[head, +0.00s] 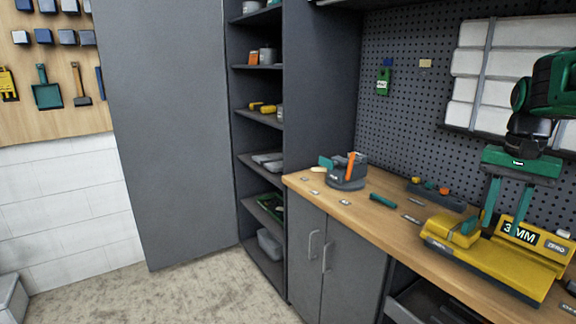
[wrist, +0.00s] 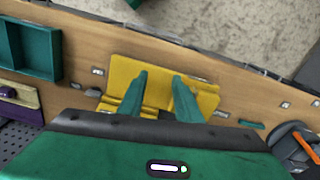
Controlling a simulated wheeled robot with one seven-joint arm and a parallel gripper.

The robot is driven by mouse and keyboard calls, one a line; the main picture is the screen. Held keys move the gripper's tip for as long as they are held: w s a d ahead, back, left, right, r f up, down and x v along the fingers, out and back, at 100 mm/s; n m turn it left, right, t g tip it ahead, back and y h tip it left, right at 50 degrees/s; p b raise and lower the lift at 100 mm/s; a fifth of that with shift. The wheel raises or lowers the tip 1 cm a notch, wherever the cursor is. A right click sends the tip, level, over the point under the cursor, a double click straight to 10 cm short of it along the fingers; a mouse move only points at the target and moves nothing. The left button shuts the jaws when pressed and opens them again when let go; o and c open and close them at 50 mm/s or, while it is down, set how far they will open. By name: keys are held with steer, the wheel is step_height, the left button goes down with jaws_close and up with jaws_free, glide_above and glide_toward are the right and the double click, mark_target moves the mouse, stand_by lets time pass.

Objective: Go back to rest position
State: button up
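My gripper (head: 502,222) is at the right of the head view, pointing down over the workbench. Its two green fingers stand apart with nothing seen held between them. In the wrist view my gripper (wrist: 158,76) also shows its fingers spread. A yellow device (head: 500,262) marked "3 MM" and "ZERO" lies on the bench directly under the fingers. It also shows in the wrist view (wrist: 158,72), behind the fingertips. I cannot tell whether the fingertips touch it.
The wooden bench (head: 385,217) carries a dark tool holder (head: 347,180) and a small dark tray (head: 436,196). A pegboard (head: 410,90) rises behind the bench. An open grey cabinet (head: 262,150) stands left of it. Floor (head: 180,290) in front is clear.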

steer(key=s+a+f+n, duration=0.1)
steer(key=s+a+f, duration=0.1)
steer(key=s+f, duration=0.2)
steer(key=s+a+f+n, duration=0.1)
steer(key=s+f, duration=0.3)
steer(key=s, duration=0.6)
steer(key=s+a+f+n, duration=0.1)
steer(key=s+f, duration=0.3)
steer(key=s, duration=0.4)
steer(key=shift+a, duration=0.8)
steer(key=shift+w+f, duration=0.3)
steer(key=shift+w, duration=0.3)
steer(key=shift+d, duration=0.1)
